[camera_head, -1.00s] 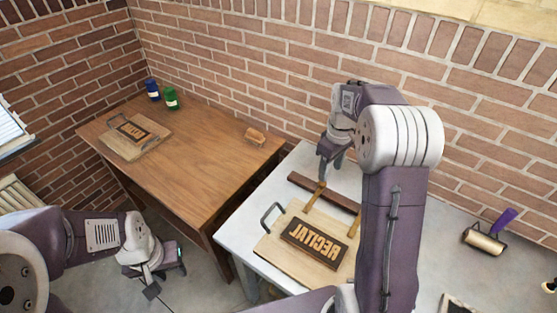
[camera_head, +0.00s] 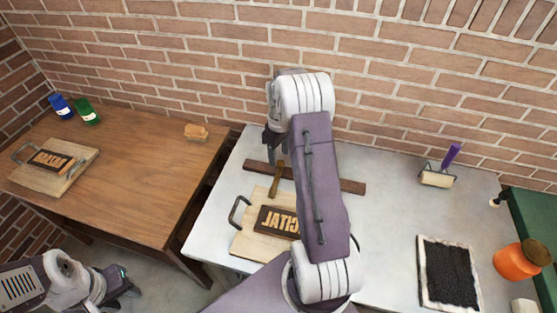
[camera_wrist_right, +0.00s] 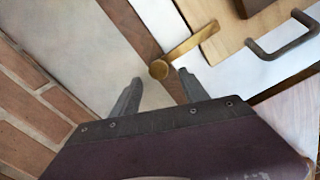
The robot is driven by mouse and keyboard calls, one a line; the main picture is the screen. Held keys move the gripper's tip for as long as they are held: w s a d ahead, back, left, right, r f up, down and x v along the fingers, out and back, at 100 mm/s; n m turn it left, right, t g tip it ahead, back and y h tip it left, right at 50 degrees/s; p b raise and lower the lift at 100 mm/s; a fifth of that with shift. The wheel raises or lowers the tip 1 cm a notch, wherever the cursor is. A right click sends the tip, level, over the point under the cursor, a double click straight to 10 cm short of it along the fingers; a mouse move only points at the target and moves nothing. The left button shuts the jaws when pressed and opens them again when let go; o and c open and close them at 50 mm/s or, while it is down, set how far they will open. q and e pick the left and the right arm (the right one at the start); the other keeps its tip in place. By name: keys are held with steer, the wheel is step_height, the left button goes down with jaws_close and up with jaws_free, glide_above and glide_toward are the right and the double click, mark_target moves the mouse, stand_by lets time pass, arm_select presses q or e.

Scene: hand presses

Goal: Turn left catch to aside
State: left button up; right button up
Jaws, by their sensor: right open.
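The left catch (camera_head: 277,180) is a brass bar with a round knob end on a dark brown rail (camera_head: 352,187). In the right wrist view the catch (camera_wrist_right: 190,43) reaches from the rail over the edge of the pale wooden board (camera_wrist_right: 228,38). The board (camera_head: 246,243) has a black handle and a dark plate (camera_head: 274,221) with raised letters. My right gripper (camera_wrist_right: 160,78) is open, its fingertips on either side of the knob end, with nothing clearly gripped. My right arm hides the board's right part and any catch there. My left gripper (camera_head: 128,284) is low at left, away from the press; its jaws are unclear.
A wooden table (camera_head: 140,190) at left holds another board (camera_head: 30,178), blue and green jars (camera_head: 87,112) and a small tan block (camera_head: 196,132). A roller (camera_head: 437,179), a black pad (camera_head: 450,272) and an orange jar (camera_head: 514,262) are at right. The brick wall stands close behind.

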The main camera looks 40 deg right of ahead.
mark_target(280, 163)
steer(key=f, duration=0.3)
steer(key=shift+s+d, duration=0.25)
steer(key=shift+s, duration=0.1)
steer(key=shift+w+a+f, duration=0.15)
jaws_close()
stand_by(1.0)
